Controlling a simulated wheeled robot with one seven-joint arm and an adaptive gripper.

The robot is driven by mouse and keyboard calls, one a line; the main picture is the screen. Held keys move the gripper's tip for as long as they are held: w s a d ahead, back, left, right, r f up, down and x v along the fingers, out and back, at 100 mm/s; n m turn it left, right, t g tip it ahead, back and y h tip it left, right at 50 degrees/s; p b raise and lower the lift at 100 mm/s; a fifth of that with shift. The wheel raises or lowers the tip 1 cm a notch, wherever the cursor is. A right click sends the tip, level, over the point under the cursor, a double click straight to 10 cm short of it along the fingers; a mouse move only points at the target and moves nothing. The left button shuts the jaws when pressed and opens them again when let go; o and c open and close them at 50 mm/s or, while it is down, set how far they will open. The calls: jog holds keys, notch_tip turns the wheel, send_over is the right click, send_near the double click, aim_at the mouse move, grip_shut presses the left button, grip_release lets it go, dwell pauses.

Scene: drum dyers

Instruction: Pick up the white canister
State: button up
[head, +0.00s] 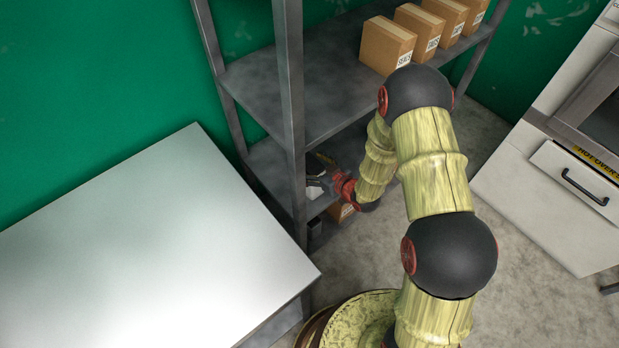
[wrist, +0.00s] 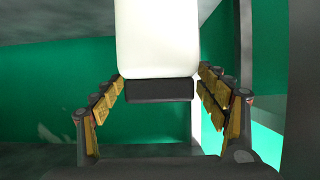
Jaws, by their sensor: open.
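The white canister (wrist: 158,38) fills the top middle of the wrist view, with its upper part cut off by the picture edge. A dark block or band (wrist: 160,91) shows directly below its white body; I cannot tell whether it is part of the canister. My gripper (wrist: 162,76) is open, with one finger on each side of the canister's lower end. I see no clear contact between the fingers and the canister. In the head view my gripper (head: 322,183) reaches into the lower level of the shelf unit, and the canister cannot be made out clearly there.
The grey metal shelf unit (head: 290,95) has several cardboard boxes (head: 387,46) on its upper board. An upright post (head: 290,120) stands left of my gripper. A pale table (head: 150,250) is at left, and a white oven cabinet (head: 555,200) at right.

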jog(key=c, duration=0.3)
jog(key=c, duration=1.6)
jog(key=shift+r, duration=0.1)
grip_shut()
